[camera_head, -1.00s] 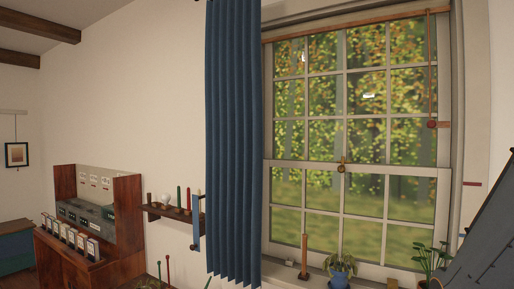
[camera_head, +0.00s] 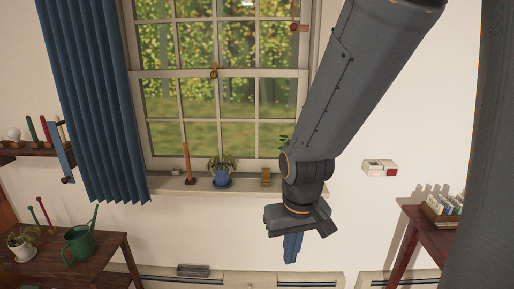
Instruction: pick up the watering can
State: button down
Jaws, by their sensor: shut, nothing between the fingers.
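A green watering can (camera_head: 79,244) with a long spout pointing up and to the right stands on a dark wooden table (camera_head: 112,254) at the lower left. My gripper (camera_head: 291,248) hangs from my arm in the middle right of the view, pointing down in front of the wall below the window. It is shut and empty. It is well to the right of the watering can, with a wide gap between them.
A potted plant (camera_head: 20,243) stands left of the can. The windowsill (camera_head: 165,186) holds a blue pot (camera_head: 221,174) and a wooden candlestick (camera_head: 187,165). A blue curtain (camera_head: 95,110) hangs above the table. Another wooden table (camera_head: 425,226) stands at the right.

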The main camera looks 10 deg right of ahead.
aim_at(79, 241)
jog(key=u, duration=1.3)
jog(key=k, duration=0.6)
jog(key=z, duration=0.65)
jog(key=i, duration=1.2)
jog(key=z, duration=0.05)
